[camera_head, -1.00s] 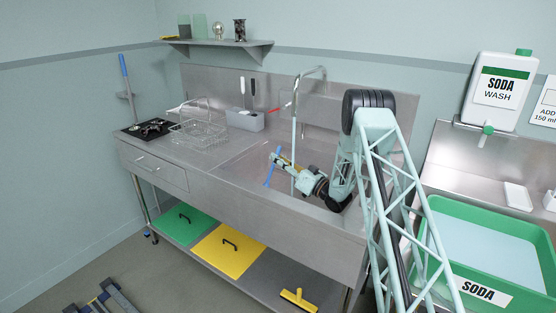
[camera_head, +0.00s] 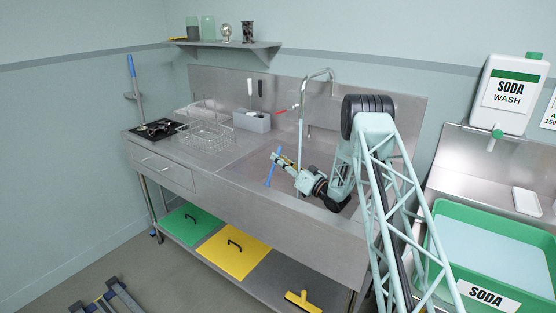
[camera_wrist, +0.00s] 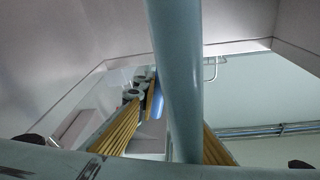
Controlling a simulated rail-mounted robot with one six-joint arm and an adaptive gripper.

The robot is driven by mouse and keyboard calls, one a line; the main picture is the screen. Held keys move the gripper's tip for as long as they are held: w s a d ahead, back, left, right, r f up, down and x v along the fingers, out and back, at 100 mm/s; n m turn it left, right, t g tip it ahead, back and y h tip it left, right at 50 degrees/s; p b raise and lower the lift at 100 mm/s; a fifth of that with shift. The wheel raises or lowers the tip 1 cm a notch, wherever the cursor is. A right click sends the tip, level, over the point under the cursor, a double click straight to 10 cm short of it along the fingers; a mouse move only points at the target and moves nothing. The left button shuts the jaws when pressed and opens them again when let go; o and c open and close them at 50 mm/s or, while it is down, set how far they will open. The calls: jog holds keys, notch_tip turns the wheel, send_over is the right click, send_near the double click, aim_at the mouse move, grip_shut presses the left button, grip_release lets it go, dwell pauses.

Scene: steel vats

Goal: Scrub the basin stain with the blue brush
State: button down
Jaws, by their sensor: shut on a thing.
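My gripper (camera_head: 277,158) is over the steel basin (camera_head: 245,165) in the head view. It is shut on the blue brush (camera_head: 270,174), whose blue stick shape hangs tilted below the fingertips. In the wrist view the ribbed yellow finger pads show, with a bit of the blue brush (camera_wrist: 157,104) between them. A thick pale bar crosses the middle of that view and hides much of the brush. I cannot see the stain in either view, nor tell whether the brush touches the basin.
The tap (camera_head: 301,120) rises close behind my gripper. A green soda tub (camera_head: 440,222) is at the right. The counter's front edge is clear.

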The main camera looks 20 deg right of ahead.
jog(key=shift+w+a, duration=0.1)
jog(key=shift+w, duration=0.05)
jog(key=shift+w+a, duration=0.9)
jog(key=shift+w, duration=0.25)
jog(key=shift+r+p, duration=0.55)
jog(key=shift+r, duration=2.55)
jog(key=shift+r, duration=1.35)
jog(key=shift+r, duration=0.15)
